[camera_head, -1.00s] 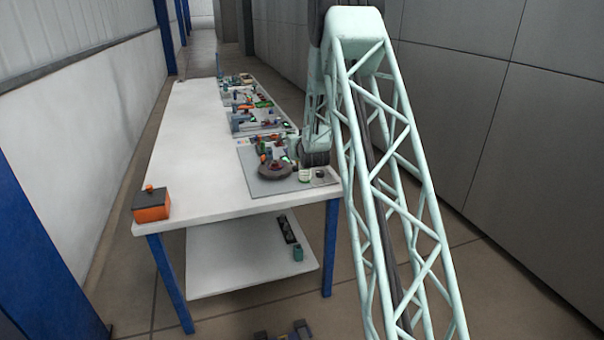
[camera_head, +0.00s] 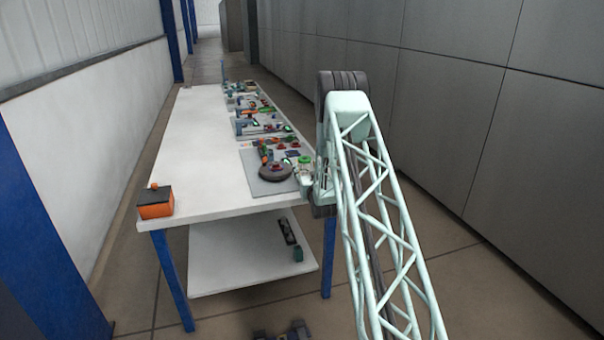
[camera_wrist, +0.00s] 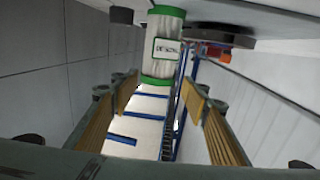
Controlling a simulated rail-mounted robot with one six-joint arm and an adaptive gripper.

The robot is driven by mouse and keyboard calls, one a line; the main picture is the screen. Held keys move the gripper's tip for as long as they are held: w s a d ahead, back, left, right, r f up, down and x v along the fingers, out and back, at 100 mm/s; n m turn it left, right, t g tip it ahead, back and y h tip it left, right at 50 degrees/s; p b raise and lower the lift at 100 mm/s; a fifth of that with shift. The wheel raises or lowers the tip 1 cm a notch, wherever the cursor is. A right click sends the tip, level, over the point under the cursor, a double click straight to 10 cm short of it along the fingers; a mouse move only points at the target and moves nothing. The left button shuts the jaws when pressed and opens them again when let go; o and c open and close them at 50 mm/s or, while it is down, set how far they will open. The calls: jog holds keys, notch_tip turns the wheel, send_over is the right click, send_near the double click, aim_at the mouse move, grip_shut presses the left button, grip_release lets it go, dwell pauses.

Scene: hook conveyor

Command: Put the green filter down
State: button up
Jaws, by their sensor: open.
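The green filter (camera_wrist: 163,48) is a white cylinder with green end bands and a label, at the top middle of the wrist view. My gripper (camera_wrist: 159,88) is open, one finger on each side of the picture. The filter shows between and just beyond the fingertips, with visible gaps beside it. Whether it rests fully on the surface is hard to tell. In the head view my gripper is by the table's right edge, small and partly hidden by my arm.
The long white table (camera_head: 190,160) holds a grey mat with a dark round part (camera_head: 276,171) and several small parts. An orange box (camera_head: 155,203) stands at its near left corner. A lower shelf (camera_head: 235,270) holds small items. The table's left side is clear.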

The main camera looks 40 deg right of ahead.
aim_at(302, 157)
jog(key=shift+d+f, duration=0.25)
jog(key=shift+f, duration=0.5)
jog(key=shift+b+x, duration=0.4)
jog(key=shift+x, duration=3.9)
jog(key=shift+w+d, duration=0.1)
jog(key=shift+w, duration=0.05)
jog(key=shift+b+x, duration=0.45)
jog(key=shift+x, duration=1.8)
jog(key=shift+w+r, duration=0.1)
jog(key=shift+w, duration=0.05)
jog(key=c, duration=1.4)
